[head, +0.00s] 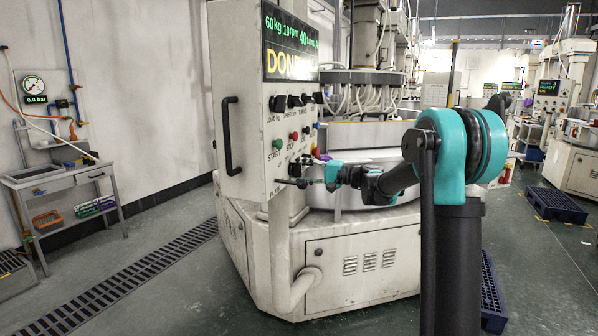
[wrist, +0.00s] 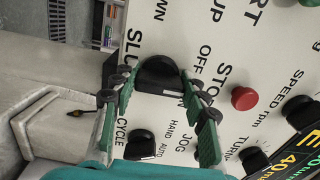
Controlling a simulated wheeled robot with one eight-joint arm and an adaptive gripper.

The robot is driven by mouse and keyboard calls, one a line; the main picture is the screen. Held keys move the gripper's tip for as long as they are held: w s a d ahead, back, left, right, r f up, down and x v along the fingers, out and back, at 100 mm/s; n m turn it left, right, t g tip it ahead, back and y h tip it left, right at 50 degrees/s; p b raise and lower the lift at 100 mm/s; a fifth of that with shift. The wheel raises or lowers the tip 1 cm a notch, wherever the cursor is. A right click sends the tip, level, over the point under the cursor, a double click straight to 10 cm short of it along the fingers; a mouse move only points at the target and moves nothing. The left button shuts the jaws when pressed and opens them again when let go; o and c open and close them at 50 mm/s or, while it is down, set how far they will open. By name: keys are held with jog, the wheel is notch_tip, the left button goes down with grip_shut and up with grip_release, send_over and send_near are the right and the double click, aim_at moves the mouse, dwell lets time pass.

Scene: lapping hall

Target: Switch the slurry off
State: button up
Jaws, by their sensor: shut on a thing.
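The white control panel (head: 240,120) of the lapping machine faces my arm, with its lit display (head: 290,50) on top. My gripper (head: 292,182) is at the panel's lower part, where the arm hides some controls. In the wrist view its green fingers stand either side of a black rotary knob (wrist: 158,72), shut on it. The word OFF is printed near this knob; other lettering there is partly covered. A second black knob (wrist: 140,144) marked HAND and AUTO sits below it. A red button (wrist: 244,98) marked STOP is to the right.
A door handle (head: 231,136) juts from the panel's left side. A thick pipe (head: 280,260) runs below the panel. A side table (head: 60,180) with trays stands at the left wall, beside a floor drain (head: 130,275). Blue pallets (head: 556,204) lie at the right.

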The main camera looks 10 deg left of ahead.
jog(key=n, duration=0.5)
jog(key=shift+n, duration=0.4)
jog(key=shift+f, duration=0.1)
jog(key=o, duration=1.2)
jog(key=v, duration=1.2)
